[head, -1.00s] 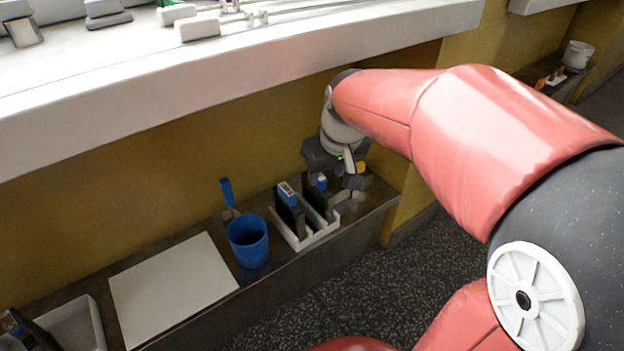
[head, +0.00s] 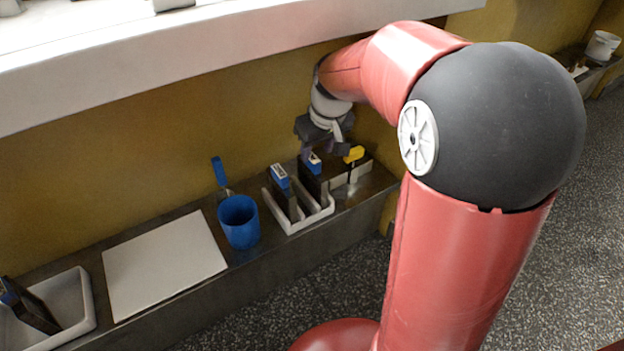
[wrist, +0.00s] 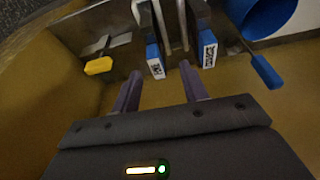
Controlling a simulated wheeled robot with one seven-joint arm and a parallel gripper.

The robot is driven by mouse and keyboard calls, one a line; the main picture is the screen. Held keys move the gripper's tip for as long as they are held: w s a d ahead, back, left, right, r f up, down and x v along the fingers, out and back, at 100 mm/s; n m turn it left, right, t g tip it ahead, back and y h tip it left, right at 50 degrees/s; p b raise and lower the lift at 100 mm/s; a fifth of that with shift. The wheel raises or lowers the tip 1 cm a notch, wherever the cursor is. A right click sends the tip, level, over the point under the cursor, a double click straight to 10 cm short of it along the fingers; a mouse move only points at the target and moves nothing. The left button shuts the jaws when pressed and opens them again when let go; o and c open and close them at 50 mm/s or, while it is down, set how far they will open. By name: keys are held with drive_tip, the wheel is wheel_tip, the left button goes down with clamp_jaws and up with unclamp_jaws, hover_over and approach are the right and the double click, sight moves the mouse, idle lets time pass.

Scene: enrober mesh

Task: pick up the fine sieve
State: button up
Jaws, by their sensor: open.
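Two dark sieves with blue handles stand upright in a white rack (head: 300,222) on the low shelf. The one beside the yellow-handled tool has a short label that seems to read FINE; I take it as the fine sieve (head: 313,163). Its blue handle (wrist: 155,62) appears between my fingertips in the wrist view. The other sieve (head: 280,177) has a longer label, also visible in the wrist view (wrist: 208,48). My gripper (head: 324,150) is open just above the fine sieve, with nothing held. The exact gap to the handle is hard to tell.
A yellow-handled scraper (head: 354,154) stands right of the rack. A blue cup (head: 239,222) with a blue-handled tool (head: 220,172) stands left, then a white board (head: 165,265) and a white tray (head: 72,300) holding another dark sieve. A white ledge (head: 200,60) overhangs the shelf.

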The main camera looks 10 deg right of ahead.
sight(311, 166)
drive_tip(key=w+f, duration=0.3)
drive_tip(key=shift+w+d+f, duration=0.1)
drive_tip(key=shift+w+d, duration=0.05)
drive_tip(key=shift+w, duration=0.1)
drive_tip(key=b+x, duration=0.2)
drive_tip(key=x, duration=0.5)
drive_tip(key=shift+f, duration=0.45)
drive_tip(key=shift+c, duration=0.3)
drive_tip(key=shift+r, duration=0.1)
clamp_jaws()
